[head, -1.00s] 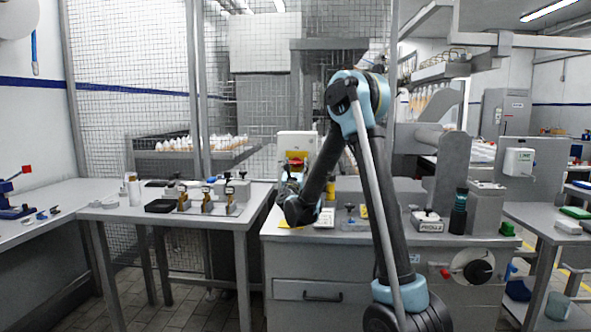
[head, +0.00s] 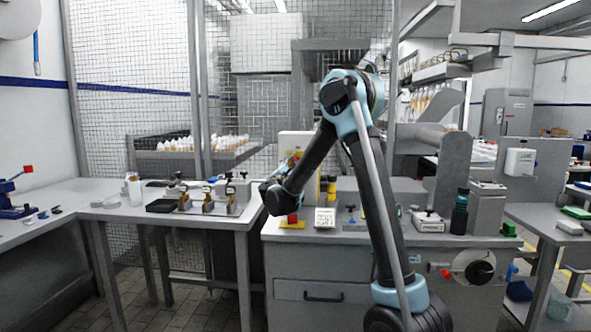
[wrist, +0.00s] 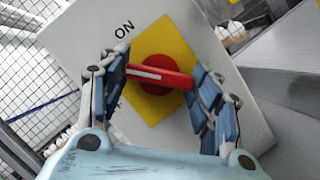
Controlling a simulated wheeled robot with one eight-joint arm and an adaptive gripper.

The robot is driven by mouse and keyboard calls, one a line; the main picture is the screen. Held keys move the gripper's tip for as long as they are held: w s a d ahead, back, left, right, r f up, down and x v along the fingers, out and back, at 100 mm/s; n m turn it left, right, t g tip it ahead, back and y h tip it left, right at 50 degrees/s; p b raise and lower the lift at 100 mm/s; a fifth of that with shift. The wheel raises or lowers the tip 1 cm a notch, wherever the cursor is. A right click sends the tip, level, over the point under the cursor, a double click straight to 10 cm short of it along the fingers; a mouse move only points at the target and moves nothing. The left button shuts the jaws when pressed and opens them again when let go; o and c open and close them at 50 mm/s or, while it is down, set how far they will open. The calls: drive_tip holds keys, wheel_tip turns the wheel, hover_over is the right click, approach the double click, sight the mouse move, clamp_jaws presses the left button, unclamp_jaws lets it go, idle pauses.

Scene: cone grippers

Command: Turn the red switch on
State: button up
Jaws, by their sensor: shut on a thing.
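The red switch (wrist: 178,77) has a bar handle with a white stripe and sits on a yellow diamond plate (wrist: 163,110) on a pale box (wrist: 225,70). The box also shows in the head view (head: 297,146). The word ON is printed above the stripe's end in the wrist view. Another label lower left is mostly hidden by a finger. My gripper (wrist: 158,75) is shut on the red switch, one finger at each end of its bar. In the head view my gripper (head: 291,167) is at the box and hides the switch.
A red knob (head: 292,218) on a yellow base stands on the bench below my wrist. A white keypad (head: 324,217) and a small switch box (head: 428,221) are to its right. Padlock-like fixtures (head: 208,200) stand on the left table. A wire mesh fence (head: 130,80) is behind.

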drive_tip(key=m+g, duration=0.1)
drive_tip(key=m, duration=0.1)
drive_tip(key=m+h, duration=0.1)
drive_tip(key=m, duration=0.2)
drive_tip(key=shift+s+d+g, duration=0.1)
drive_tip(key=shift+g, duration=0.3)
drive_tip(key=shift+m+g, duration=0.7)
drive_tip(key=shift+m, duration=1.3)
drive_tip(key=o, duration=1.1)
drive_tip(key=shift+c, duration=0.2)
drive_tip(key=shift+r+y, duration=0.1)
drive_tip(key=shift+y, duration=0.2)
drive_tip(key=v, duration=1.1)
drive_tip(key=shift+s+a, duration=0.3)
drive_tip(key=shift+a, duration=0.05)
